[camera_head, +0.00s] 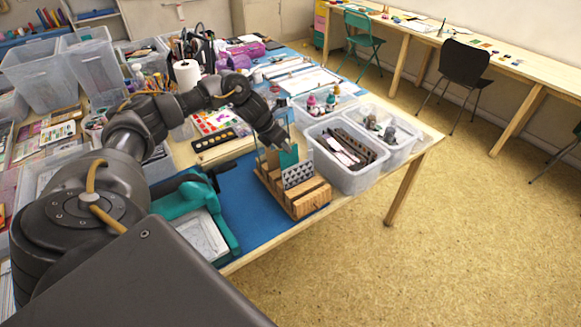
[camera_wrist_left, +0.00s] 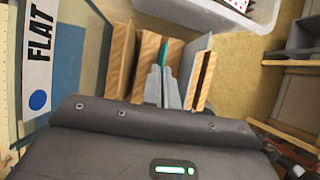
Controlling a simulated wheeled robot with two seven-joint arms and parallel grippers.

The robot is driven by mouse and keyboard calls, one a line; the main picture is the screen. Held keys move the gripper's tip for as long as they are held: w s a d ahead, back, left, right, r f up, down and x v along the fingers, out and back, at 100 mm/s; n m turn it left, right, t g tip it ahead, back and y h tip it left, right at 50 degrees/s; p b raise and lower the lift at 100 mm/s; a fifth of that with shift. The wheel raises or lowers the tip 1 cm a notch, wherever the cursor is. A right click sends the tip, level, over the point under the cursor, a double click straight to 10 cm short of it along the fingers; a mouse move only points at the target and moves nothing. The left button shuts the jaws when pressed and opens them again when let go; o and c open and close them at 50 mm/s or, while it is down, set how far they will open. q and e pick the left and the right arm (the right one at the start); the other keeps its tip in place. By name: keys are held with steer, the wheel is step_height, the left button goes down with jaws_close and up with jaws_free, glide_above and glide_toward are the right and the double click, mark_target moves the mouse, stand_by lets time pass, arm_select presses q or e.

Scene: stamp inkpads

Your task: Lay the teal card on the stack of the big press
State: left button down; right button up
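The teal card (camera_head: 288,157) stands upright in a slot of the wooden rack (camera_head: 312,203) in the head view. My left gripper (camera_head: 283,138) points down at its top edge. In the left wrist view the two grey fingers (camera_wrist_left: 164,85) are close together, with a thin teal edge of the card (camera_wrist_left: 165,51) between their tips. They look shut on it. The big press (camera_head: 227,240) is teal, with a pale stack (camera_head: 203,236) on its bed. It stands left of the rack, partly hidden by my arm. My right gripper is not in view.
A dotted grey card (camera_head: 298,174) stands in the rack in front of the teal one. Clear bins (camera_head: 349,183) stand right of the rack, near the table edge. A blue mat (camera_head: 250,212) lies bare between press and rack. A "FLAT" label (camera_wrist_left: 38,50) shows in the wrist view.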

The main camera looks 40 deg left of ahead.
arm_select(q)
steer(key=shift+w+a+r+p, duration=0.1)
steer(key=shift+a+r+p, duration=0.15)
steer(key=shift+r+p, duration=0.9)
steer(key=shift+w+a+r+p, duration=0.15)
steer(key=shift+r+p, duration=0.35)
steer(key=shift+r, duration=1.25)
steer(key=shift+s, duration=0.1)
